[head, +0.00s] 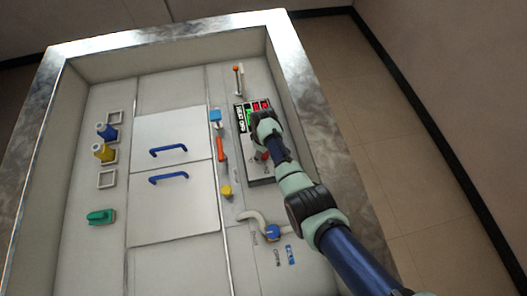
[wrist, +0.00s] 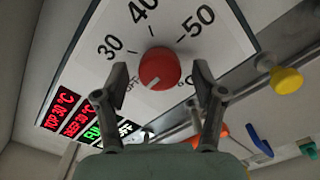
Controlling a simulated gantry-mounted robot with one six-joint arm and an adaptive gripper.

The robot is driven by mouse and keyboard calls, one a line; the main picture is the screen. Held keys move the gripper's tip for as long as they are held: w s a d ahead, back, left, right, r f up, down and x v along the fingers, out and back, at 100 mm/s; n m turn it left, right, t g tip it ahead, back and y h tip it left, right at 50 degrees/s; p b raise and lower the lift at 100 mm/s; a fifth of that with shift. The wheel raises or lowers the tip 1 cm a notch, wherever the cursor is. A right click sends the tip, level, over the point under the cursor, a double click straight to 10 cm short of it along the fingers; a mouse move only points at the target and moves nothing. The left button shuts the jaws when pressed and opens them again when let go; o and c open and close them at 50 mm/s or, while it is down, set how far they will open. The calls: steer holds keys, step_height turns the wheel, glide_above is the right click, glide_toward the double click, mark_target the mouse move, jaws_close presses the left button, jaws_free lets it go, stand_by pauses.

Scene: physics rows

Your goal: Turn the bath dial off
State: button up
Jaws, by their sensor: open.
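The bath dial (wrist: 158,68) is a round red knob on a white scale plate (wrist: 185,50) marked 30, 40, 50 and °C. A pale mark on the dial's lower side points down and slightly left in the wrist view. Small lettering by the left finger, partly hidden, seems to read OFF. My gripper (wrist: 161,74) is open, one finger on each side of the dial. Gaps show between dial and fingers; I cannot tell how deep the fingertips reach. In the head view, my arm covers much of the grey bath panel (head: 262,172).
Red displays (wrist: 68,107) reading TOP 30°C and DEEP 30°C lie beside the plate. A yellow knob (wrist: 286,80) and an orange handle (head: 221,148) are nearby. The head view also shows a blue knob (head: 272,232), two blue-handled doors (head: 172,135) and a raised metal rim (head: 330,150).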

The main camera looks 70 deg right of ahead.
step_height(320, 180, up, 12)
stand_by(0.4)
stand_by(0.5)
